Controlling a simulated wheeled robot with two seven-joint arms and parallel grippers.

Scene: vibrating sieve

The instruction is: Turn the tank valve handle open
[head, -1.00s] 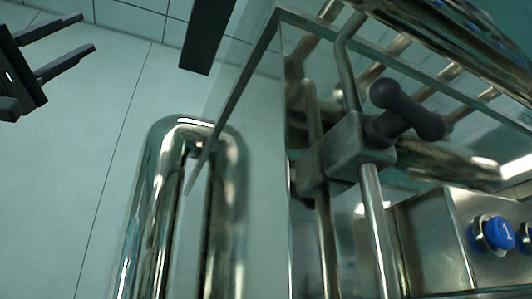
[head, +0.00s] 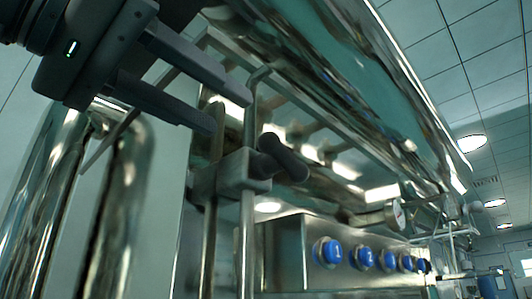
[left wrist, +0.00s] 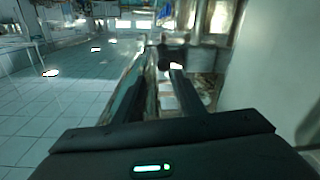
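The valve handle, a black bar with rounded ends (head: 283,158), sits on a grey metal block (head: 230,176) clamped to upright pipes in the head view. My left gripper (head: 230,108) comes in from the upper left with its two fingers apart and nothing between them. Its fingertips are up and left of the handle in the picture, with a visible gap. In the left wrist view, the open fingers (left wrist: 158,75) point toward a dark shape that looks like the handle (left wrist: 174,51), beyond the fingertips. My right gripper is out of view.
A steel box with several blue buttons (head: 328,252) stands right of the pipes. A thick shiny bent pipe (head: 128,170) is at the left. A large metal tank or trough (head: 340,75) hangs above. A gauge (head: 396,217) shows farther back.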

